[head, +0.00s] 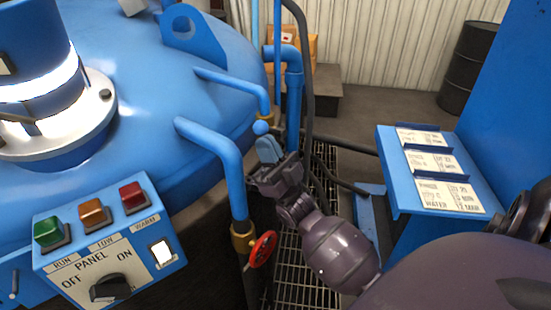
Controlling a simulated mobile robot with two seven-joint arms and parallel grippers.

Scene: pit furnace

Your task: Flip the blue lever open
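My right gripper (268,148) reaches in from the lower right, with its fingertips among the blue pipes beside the furnace. Its two blue-grey fingers look close together, and I cannot tell whether anything is between them. A small rounded blue piece (261,127) shows just beyond the fingertips, below a brass fitting. It may be the end of the blue lever; the rest of it is hidden behind the gripper and pipes. I cannot tell whether the fingers touch it. My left gripper is out of view.
The blue furnace vessel (150,95) fills the left. A bent blue pipe (228,160) and red handwheel (262,249) stand close to my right gripper. A control panel (107,245) is at lower left. A blue sloped stand with labels (404,200) is right. Dark hoses hang behind the gripper.

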